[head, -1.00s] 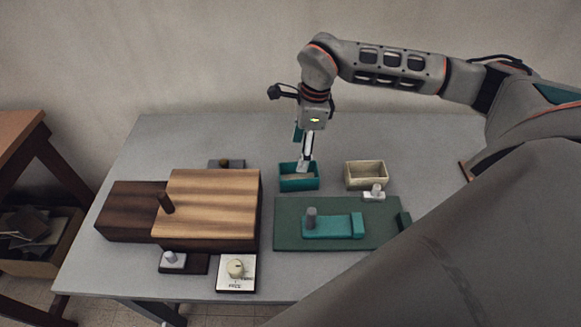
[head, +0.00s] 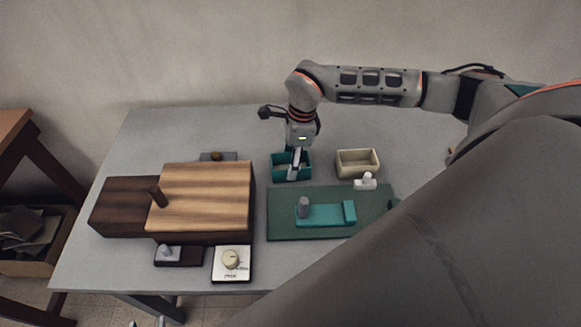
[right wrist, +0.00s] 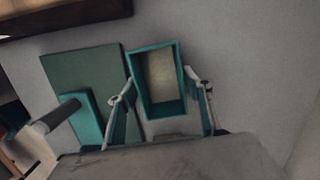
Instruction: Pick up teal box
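The teal box (head: 305,172) is an open-topped tray with a pale floor, standing on the grey table behind the green board. My right gripper (head: 293,176) points down at it, and one finger shows in front of its near wall. In the right wrist view the teal box (right wrist: 163,108) lies between the two spread fingers, which are beside opposite walls. I cannot tell whether they touch it. Two small pale tips at the bottom edge of the head view look like my left gripper (head: 147,323), apart and empty; the rest is out of frame.
A cream box (head: 358,170) stands close to the right. The green board (head: 285,228) in front carries a teal slider with an upright grey peg (head: 304,208). A wooden case (head: 205,195) is at left, with a dial (head: 231,262) before it.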

